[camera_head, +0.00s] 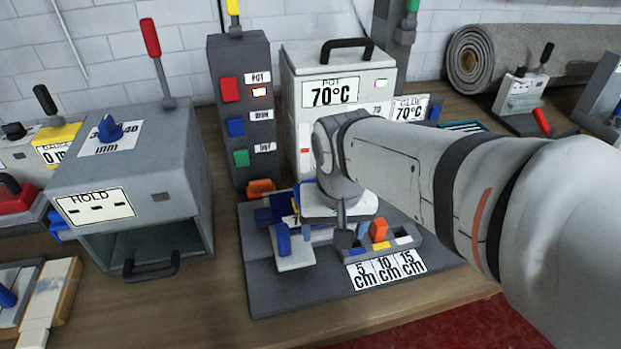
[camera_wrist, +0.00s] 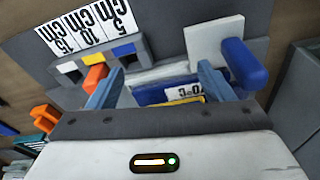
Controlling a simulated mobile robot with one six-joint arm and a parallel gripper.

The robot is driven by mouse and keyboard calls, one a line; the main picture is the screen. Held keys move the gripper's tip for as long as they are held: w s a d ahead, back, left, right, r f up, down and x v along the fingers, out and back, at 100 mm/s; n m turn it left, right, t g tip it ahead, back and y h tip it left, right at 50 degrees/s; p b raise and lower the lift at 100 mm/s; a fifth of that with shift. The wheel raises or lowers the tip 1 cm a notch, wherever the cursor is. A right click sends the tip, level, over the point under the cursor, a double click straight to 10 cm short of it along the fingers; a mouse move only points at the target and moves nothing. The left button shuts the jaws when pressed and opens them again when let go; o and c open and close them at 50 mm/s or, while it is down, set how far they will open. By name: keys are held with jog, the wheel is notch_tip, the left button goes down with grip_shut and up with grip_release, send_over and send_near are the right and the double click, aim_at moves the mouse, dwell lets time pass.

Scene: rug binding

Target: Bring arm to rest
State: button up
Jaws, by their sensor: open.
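My arm reaches in from the right in the head view. My gripper (camera_wrist: 160,88) points down over the grey fixture (camera_head: 290,290) with the "5 cm, 10 cm, 15 cm" label (camera_head: 386,270). In the wrist view its two blue-grey fingers are spread apart, with nothing visibly held between them. In the head view the wrist hides much of the fixture's middle and the fingertips. I cannot tell whether the fingers touch anything.
An orange slider (camera_head: 379,230) and a blue handle (camera_head: 283,240) stand up close to my gripper. A grey box marked HOLD (camera_head: 140,180) is at left. A button tower (camera_head: 240,110) and a white 70°C pot (camera_head: 340,65) stand behind. A rolled rug (camera_head: 560,55) lies at back right.

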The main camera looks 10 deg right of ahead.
jog(key=shift+s+d+f+n, duration=0.15)
jog(key=shift+s+f+n, duration=0.6)
jog(key=shift+n, duration=0.15)
jog(key=shift+s+d+f, duration=0.1)
jog(key=shift+d, duration=0.1)
